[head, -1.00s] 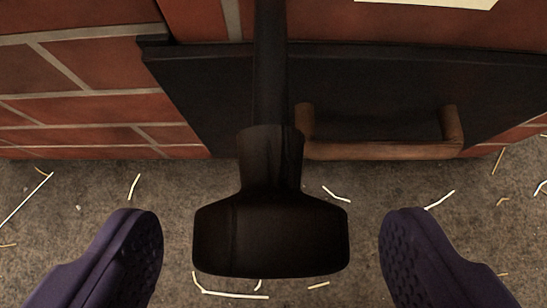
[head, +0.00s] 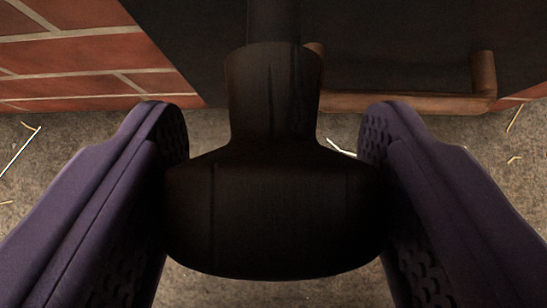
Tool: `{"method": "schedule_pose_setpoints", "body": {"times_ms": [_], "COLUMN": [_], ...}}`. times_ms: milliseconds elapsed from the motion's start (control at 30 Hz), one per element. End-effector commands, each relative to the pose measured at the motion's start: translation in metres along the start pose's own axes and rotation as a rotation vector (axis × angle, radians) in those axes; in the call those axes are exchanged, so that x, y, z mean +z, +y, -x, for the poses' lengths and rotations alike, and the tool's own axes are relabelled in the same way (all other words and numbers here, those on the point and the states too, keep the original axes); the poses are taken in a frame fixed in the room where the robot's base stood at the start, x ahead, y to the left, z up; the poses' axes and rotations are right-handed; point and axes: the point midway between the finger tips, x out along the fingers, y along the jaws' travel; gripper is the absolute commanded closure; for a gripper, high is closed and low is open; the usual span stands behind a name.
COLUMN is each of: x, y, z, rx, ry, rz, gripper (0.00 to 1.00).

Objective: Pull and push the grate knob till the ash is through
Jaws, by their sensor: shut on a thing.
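The grate knob (head: 275,215) is dark, wide and T-shaped, and fills the middle of the head view. Its neck (head: 272,95) runs up to a dark rod (head: 273,22) that leads toward the dark panel in the brickwork. My gripper (head: 275,190) has its two purple fingers on either side of the knob, shut on its wide end. The ash and the grate itself are not in view.
A dark panel (head: 400,40) with a brown handle (head: 410,103) lies behind the knob, to the right of the rod. Red brickwork (head: 85,55) stands at the left. Pale straws (head: 20,150) lie on the rough grey-brown floor (head: 50,180).

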Motion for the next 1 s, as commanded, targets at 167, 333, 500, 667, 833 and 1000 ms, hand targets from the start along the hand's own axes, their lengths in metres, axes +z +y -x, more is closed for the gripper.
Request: {"method": "schedule_pose_setpoints", "body": {"times_ms": [167, 333, 500, 667, 833, 1000], "x": [-0.018, -0.019, -0.019, -0.019, -0.020, -0.022], "y": [0.000, 0.000, 0.000, 0.000, 0.000, 0.000], "z": [-0.018, -0.020, -0.020, -0.020, -0.018, 0.008], "rx": [-0.001, -0.001, 0.000, 0.000, 0.000, 0.000], "ry": [0.002, -0.001, -0.001, 0.000, -0.001, -0.003], "rz": [-0.002, 0.000, 0.000, 0.000, 0.000, 0.000], "gripper": [0.93, 0.93, 0.23, 0.17, 0.17, 0.17]}}
